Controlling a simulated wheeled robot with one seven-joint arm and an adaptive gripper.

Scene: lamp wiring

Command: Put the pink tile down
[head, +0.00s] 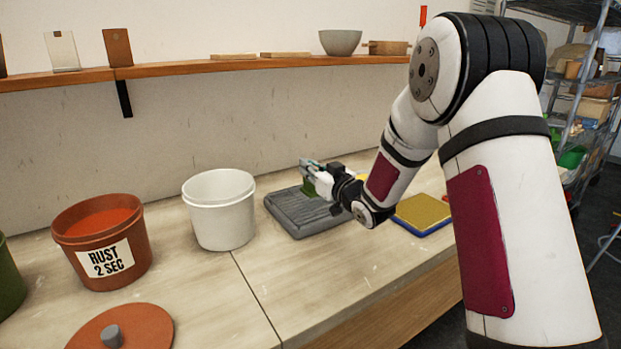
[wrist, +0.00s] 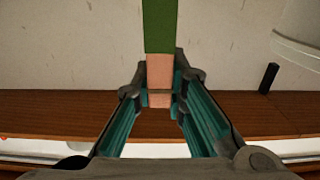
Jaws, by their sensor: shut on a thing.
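My gripper (head: 318,181) is over the grey slab (head: 282,213) in the head view. It is shut on a tile, whose green part (head: 308,190) shows below the fingers. In the wrist view my gripper (wrist: 160,98) holds the pale pink end of the tile (wrist: 159,70), and the green end (wrist: 160,25) sticks out beyond the fingertips. In the head view my fingers hide most of the pink end. I cannot tell whether the tile's green edge touches the slab or hangs just above it.
A white bucket (head: 222,225) stands left of the slab, and a rust bucket (head: 103,265) with its lid (head: 122,330) is farther left. A yellow and blue block (head: 423,213) lies to the right. A wall shelf (head: 190,68) runs behind.

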